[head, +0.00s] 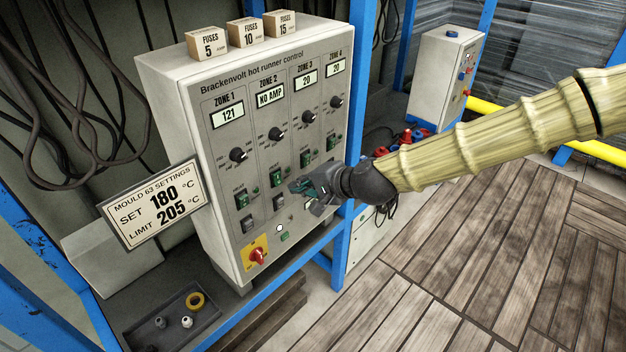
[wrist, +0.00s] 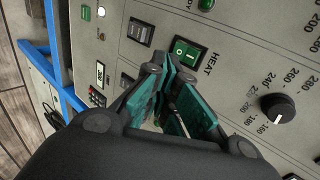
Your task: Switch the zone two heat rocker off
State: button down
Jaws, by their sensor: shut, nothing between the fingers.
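The hot runner control cabinet (head: 222,112) has columns marked zone 1 to zone 4. The zone 2 display (head: 271,93) reads NO AMP. The zone two heat rocker (head: 275,179) is green, in the zone 2 column below its knob (head: 277,134). My gripper (head: 294,187) is shut and empty, just right of and slightly below that rocker in the head view. In the wrist view, my fingertips (wrist: 163,66) are beside a bright green rocker (wrist: 187,54) labelled HEAT. Whether they touch it, I cannot tell. A dark grey rocker (wrist: 140,32) sits beside it.
Other green rockers flank it, such as zone 1's (head: 242,199) and zone 3's (head: 305,158). A red rotary switch (head: 258,256) is at the lower left of the panel. A settings sign (head: 153,203) stands at the left. A blue post (head: 356,90) stands right of the cabinet.

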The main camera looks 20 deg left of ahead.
aim_at(278, 179)
jog(key=a, duration=0.2)
jog(key=w, duration=0.1)
jog(key=shift+w+a+f+p, duration=0.1)
jog(key=shift+a+f+p, duration=0.3)
jog(key=shift+f+b, duration=0.2)
jog(key=shift+b, duration=0.1)
jog(key=shift+a+y+b, duration=0.3)
jog(key=shift+y+b, duration=0.1)
jog(key=shift+b, duration=0.7)
jog(key=shift+r, duration=0.1)
jog(key=shift+r+p, duration=0.5)
jog(key=shift+r, duration=0.2)
